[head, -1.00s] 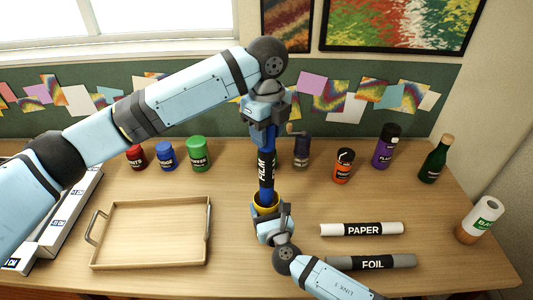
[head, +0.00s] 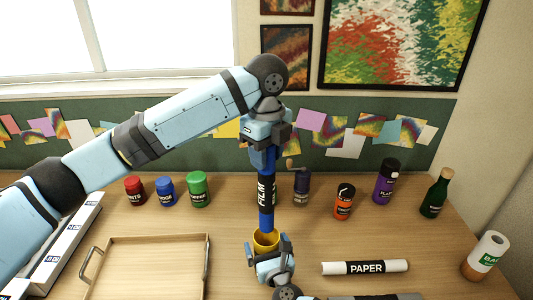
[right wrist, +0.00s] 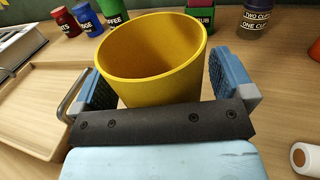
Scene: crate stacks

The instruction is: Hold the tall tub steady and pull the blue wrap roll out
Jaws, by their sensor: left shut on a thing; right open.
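The blue wrap roll (head: 266,218), with a black FILM label, hangs upright below my left gripper (head: 263,150), which is shut on its upper end. Its lower end shows just over the mouth of the yellow tall tub (head: 266,243) in the head view. The tub also shows in the right wrist view (right wrist: 150,75), where its visible inside is empty and the roll is out of frame. My right gripper (head: 271,250) is open, with one finger on each side of the upright tub. I cannot tell whether the fingers touch it.
A wooden tray (head: 150,238) lies at left. A PAPER roll (head: 365,268) and a grey roll (head: 375,297) lie at right. Several jars and bottles, including a green jar (head: 197,190) and an orange one (head: 343,203), stand along the back.

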